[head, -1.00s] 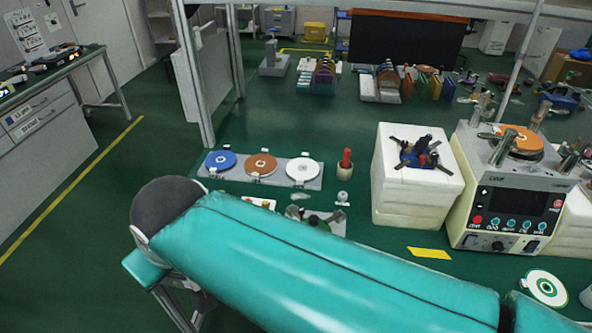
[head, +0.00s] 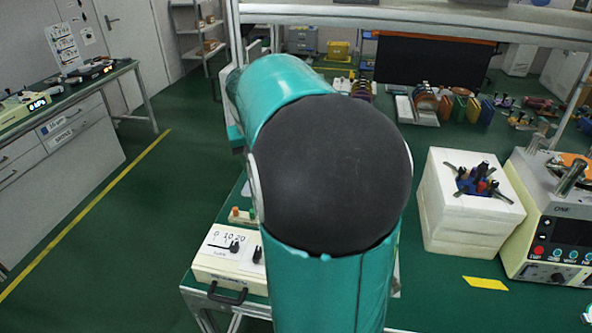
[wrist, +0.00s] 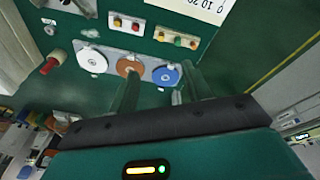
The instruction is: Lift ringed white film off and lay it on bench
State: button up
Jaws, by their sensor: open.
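A white disc with green rings (head: 588,314) shows only as a sliver at the lower right edge of the head view. Another white disc (wrist: 92,60) with a pale centre lies on a grey strip on the bench, beside an orange-brown disc (wrist: 130,66) and a blue disc (wrist: 166,76) in the wrist view. In the head view my arm hides the gripper and the strip.
A white foam block (head: 465,215) and a lapping machine (head: 550,230) stand at the right. A control box (head: 230,262) sits at the front left bench edge. A red-handled tool (wrist: 52,62) stands beside the strip. Small button boxes (wrist: 127,24) lie near it.

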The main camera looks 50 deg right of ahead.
jog(key=s+d+f+m+y, duration=0.15)
jog(key=s+d+f, duration=0.25)
jog(key=d, duration=0.5)
jog(key=s+d+f+m+g, duration=0.15)
jog(key=s+d+f, duration=0.3)
jog(key=d, duration=0.45)
jog(key=s+d+f+m+y, duration=0.1)
jog(key=s+d+f+m, duration=0.3)
jog(key=d, duration=0.6)
jog(key=shift+n+h, duration=0.25)
jog(key=shift+n, duration=0.45)
notch_tip(320, 180, down, 9)
jog(key=shift+w+r, duration=0.15)
jog(key=shift+w+a+f, duration=0.1)
jog(key=shift+w+f, duration=0.05)
jog(key=shift+f, duration=3)
jog(key=shift+c, duration=0.4)
jog(key=c, duration=1)
